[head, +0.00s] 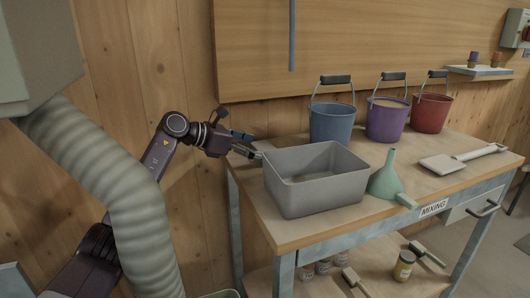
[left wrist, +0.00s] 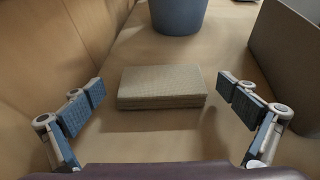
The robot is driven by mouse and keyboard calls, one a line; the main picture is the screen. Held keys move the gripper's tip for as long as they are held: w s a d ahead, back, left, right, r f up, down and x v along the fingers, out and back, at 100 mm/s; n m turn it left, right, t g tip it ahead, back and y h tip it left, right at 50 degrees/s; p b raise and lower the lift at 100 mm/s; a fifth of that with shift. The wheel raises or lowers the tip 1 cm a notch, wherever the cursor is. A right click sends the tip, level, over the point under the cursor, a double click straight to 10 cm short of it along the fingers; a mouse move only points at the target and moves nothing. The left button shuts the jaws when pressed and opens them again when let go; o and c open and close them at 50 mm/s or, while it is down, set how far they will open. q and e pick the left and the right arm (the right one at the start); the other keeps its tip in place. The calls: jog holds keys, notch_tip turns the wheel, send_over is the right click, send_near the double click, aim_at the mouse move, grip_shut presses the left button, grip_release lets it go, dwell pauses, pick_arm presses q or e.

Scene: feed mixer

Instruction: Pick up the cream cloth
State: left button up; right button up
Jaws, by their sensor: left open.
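The cream cloth (left wrist: 160,87) looks like a flat folded block lying on the tabletop in the left wrist view. It lies ahead of my left gripper, roughly centred between the spread fingers, and neither finger touches it. My left gripper (head: 250,144) is open and empty, at the left end of the table beside the grey bin. In the head view I cannot make out the cloth; the bin or gripper may hide it. My right gripper is not in view.
The grey bin (head: 316,187) stands close to the right of my left gripper. A blue bucket (head: 332,124) stands behind it, also beyond the cloth in the left wrist view (left wrist: 178,14). A wooden wall (head: 240,108) is behind. A green funnel (head: 385,182) stands right of the bin.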

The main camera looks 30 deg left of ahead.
pick_arm(q)
jog(key=c, duration=1.2)
jog(key=shift+c, duration=0.2)
